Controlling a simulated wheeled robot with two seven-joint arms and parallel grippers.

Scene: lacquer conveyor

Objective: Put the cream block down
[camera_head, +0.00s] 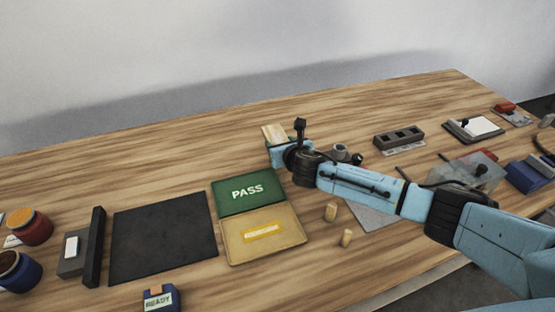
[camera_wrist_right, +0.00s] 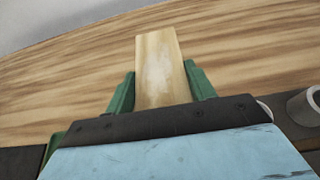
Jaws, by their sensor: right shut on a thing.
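The cream block (camera_head: 273,131) is at the far side of the table, just beyond my right wrist in the head view. In the right wrist view the cream block (camera_wrist_right: 157,58) is long and pale, with a whitish patch on its face. My right gripper (camera_wrist_right: 160,85) is shut on it, with one green finger on each side. Its lower end is hidden behind the gripper body. I cannot tell whether the block touches the table. My left gripper is not in view.
A green PASS panel (camera_head: 248,190) and a tan labelled panel (camera_head: 264,252) lie left of my arm. A dark mat (camera_head: 162,238) is further left. Two small wooden pegs (camera_head: 346,238) stand near my arm. A grey slotted holder (camera_head: 399,139) is to the right. The back left table is clear.

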